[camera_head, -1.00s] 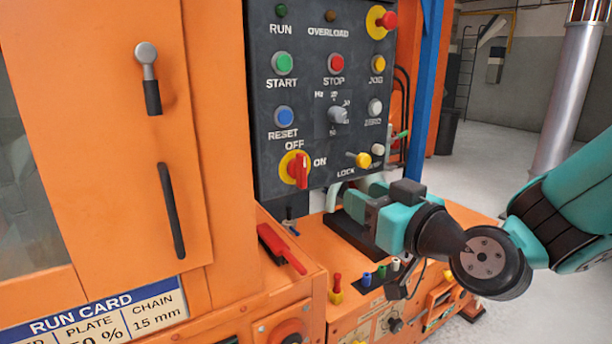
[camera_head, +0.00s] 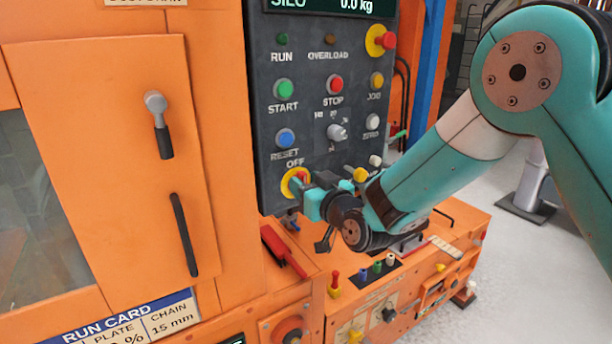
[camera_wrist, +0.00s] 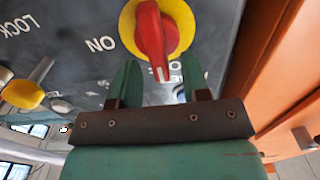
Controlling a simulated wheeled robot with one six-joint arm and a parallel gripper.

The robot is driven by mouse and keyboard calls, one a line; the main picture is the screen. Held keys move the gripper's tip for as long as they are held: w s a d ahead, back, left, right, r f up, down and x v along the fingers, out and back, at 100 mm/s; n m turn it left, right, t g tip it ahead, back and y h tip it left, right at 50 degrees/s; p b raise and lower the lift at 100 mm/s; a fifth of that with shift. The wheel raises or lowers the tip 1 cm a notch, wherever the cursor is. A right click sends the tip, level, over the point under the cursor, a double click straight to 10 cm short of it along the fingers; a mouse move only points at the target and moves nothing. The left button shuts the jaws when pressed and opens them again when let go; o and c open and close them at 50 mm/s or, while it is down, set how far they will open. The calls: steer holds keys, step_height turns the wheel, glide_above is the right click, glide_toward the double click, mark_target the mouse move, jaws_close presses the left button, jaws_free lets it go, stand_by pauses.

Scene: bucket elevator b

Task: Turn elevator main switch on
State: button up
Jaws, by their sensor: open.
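The main switch is a red handle on a round yellow plate (camera_head: 287,183), low on the dark control panel, between the labels OFF and ON. In the wrist view its red handle (camera_wrist: 152,38) appears upside down, with its white-marked tip toward the partly hidden OFF label. My gripper (camera_head: 308,190) is at the switch and covers part of it in the head view. In the wrist view my gripper (camera_wrist: 160,82) is open, with one finger on each side of the handle's tip. Whether the fingers touch the handle cannot be told.
A yellow lock knob (camera_head: 360,174) sits right of the switch, and also shows in the wrist view (camera_wrist: 22,94). START (camera_head: 284,89), STOP (camera_head: 334,84) and RESET (camera_head: 285,138) buttons are above. An orange ledge with a red-handled part (camera_head: 283,250) lies below.

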steer(key=shift+w+a, duration=0.15)
steer(key=shift+w, duration=0.05)
jaws_close()
